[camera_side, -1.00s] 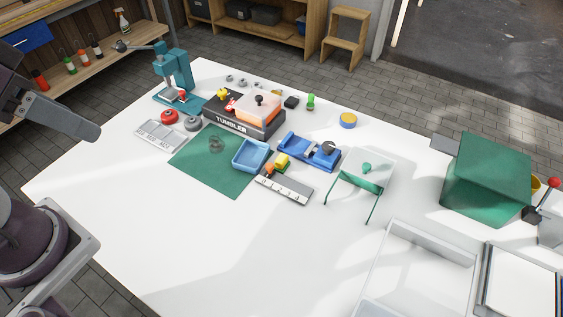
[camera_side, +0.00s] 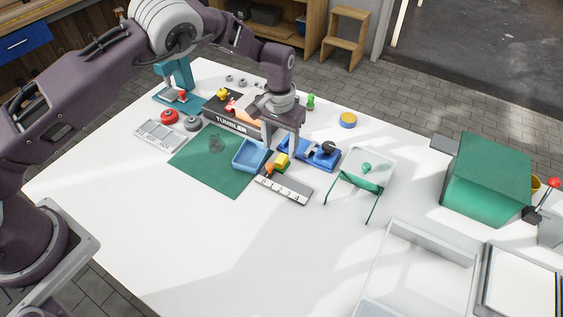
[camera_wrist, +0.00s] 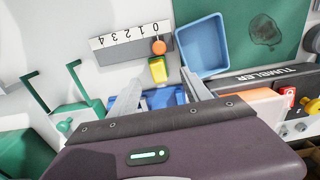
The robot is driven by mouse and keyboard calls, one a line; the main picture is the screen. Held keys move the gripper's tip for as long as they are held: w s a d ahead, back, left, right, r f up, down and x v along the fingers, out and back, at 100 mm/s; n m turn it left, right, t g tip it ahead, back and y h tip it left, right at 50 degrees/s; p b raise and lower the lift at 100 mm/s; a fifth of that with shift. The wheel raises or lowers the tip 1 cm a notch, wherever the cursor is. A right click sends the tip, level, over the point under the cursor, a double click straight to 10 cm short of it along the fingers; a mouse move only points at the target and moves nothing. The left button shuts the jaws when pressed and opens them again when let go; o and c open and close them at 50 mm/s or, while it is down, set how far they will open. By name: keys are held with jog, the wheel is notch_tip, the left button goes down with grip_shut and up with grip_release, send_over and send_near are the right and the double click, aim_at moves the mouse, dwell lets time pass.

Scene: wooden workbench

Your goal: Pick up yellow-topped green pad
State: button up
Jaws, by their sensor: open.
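The yellow-topped green pad (camera_side: 282,160) is a small block at the end of the numbered grey strip (camera_side: 284,190), next to an orange knob (camera_side: 269,168). In the wrist view the pad (camera_wrist: 158,70) shows its yellow top between and just ahead of my finger tips. My gripper (camera_side: 280,149) hangs just behind the pad in the side view, fingers pointing down. In the wrist view my gripper (camera_wrist: 163,74) is open, with nothing between its fingers. I cannot tell its exact height above the pad.
A blue tray (camera_side: 250,154) sits close beside the pad on the left. A blue fixture (camera_side: 322,152) is close on the right. The Tumbler box (camera_side: 232,120) stands behind, under my arm. A green-legged stand (camera_side: 371,203) is further right. The front table is clear.

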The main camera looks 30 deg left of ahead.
aim_at(281, 159)
jog(key=f, duration=0.6)
jog(key=shift+s+d, duration=0.15)
jog(key=shift+d, duration=0.05)
grip_shut()
